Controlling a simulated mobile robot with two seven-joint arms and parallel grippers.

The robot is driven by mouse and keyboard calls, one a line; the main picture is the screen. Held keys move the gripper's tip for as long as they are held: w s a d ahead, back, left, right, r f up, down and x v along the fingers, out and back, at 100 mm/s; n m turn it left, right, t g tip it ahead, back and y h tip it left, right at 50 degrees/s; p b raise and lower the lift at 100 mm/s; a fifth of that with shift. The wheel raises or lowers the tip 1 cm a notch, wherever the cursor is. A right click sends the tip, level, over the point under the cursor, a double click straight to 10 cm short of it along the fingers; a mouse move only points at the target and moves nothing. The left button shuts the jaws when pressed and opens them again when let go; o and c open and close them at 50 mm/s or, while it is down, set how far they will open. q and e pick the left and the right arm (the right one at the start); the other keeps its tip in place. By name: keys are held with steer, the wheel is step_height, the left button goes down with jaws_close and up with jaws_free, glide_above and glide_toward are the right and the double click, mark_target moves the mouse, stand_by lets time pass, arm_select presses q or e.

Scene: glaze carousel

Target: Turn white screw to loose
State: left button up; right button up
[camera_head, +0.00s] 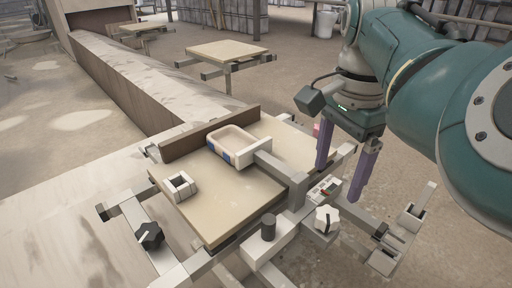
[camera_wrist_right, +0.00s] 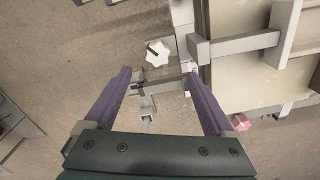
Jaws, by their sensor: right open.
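The white screw (camera_head: 326,219) is a lobed knob with a dark mark on its face, on the grey metal frame at the front right of the board. It also shows in the right wrist view (camera_wrist_right: 157,53), just beyond the fingertips. My right gripper (camera_head: 338,184) has two purple fingers, spread apart and empty, pointing down above the frame near the screw. In the right wrist view the gripper (camera_wrist_right: 158,76) has a clear gap between its fingers, and the screw is outside it. A small red and white label (camera_head: 325,188) sits on the frame beside the screw. My left gripper is not visible.
A black knob (camera_head: 150,235) is on the frame's left side. A dark upright post (camera_head: 268,227) stands left of the screw. Metal bars extend to the right.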

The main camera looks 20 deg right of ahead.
mark_target(328, 214)
steer(key=f+b, duration=0.1)
steer(key=f, duration=0.2)
steer(key=f+b, duration=0.2)
steer(key=f, duration=0.1)
steer(key=f+b, duration=0.2)
steer(key=f, duration=0.1)
steer(key=shift+s+f, duration=0.15)
steer(key=shift+s, duration=0.1)
steer(key=shift+c, duration=0.3)
steer(key=c, duration=1.3)
